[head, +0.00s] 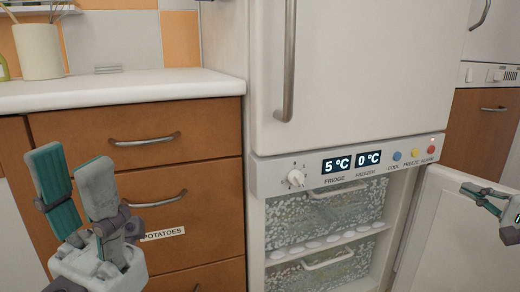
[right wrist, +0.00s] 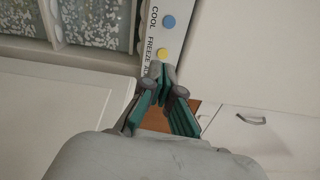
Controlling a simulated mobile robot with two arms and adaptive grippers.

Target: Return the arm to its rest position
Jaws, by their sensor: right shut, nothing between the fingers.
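My left gripper (head: 70,165) stands upright at the lower left in the head view, in front of the wooden drawers. Its two teal-padded fingers are apart with nothing between them. My right gripper (head: 472,190) is at the right edge of the head view, in front of the open freezer door (head: 448,235). In the right wrist view its fingers (right wrist: 161,74) come together at the tips, shut and empty. Most of the right arm is out of view.
The fridge (head: 370,70) above is closed, with a long handle (head: 289,60). The lower freezer compartment is open, showing frosted drawers (head: 325,205). A control panel (head: 310,172) lies between. At left are a white counter (head: 110,92), a utensil pot (head: 38,50) and a drawer labelled POTATOES (head: 200,220).

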